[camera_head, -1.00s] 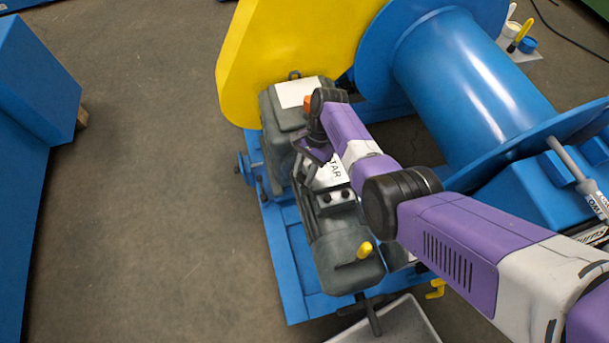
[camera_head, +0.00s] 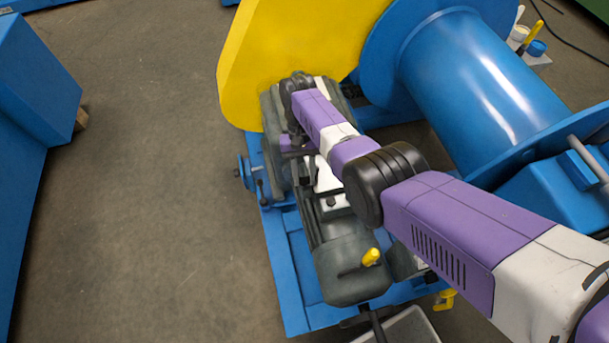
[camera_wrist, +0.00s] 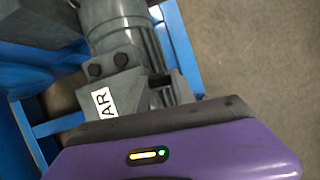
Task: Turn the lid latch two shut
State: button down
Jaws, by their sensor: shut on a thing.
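My gripper (camera_head: 288,148) is at the grey gearbox (camera_head: 272,128), beside the yellow chain guard (camera_head: 275,60). In the wrist view its purple body and dark front edge (camera_wrist: 170,122) fill the bottom. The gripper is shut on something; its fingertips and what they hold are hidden. I cannot make out lid latch two for certain in either view. The motor housing and a white label (camera_wrist: 104,103) show in the wrist view.
A large blue drum (camera_head: 475,75) stands to the right of my arm. The blue base frame (camera_head: 280,265) runs under the motor. A grey tray (camera_head: 415,325) lies at the bottom edge. Open floor (camera_head: 150,200) is on the left, before a blue cabinet (camera_head: 25,120).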

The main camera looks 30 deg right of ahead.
jog(key=shift+n, duration=0.6)
jog(key=shift+h, duration=0.3)
jog(key=c, duration=1)
grip_release()
jog(key=shift+c, duration=0.2)
jog(key=v, duration=0.7)
jog(key=shift+w+r, duration=0.2)
jog(key=shift+r, duration=0.15)
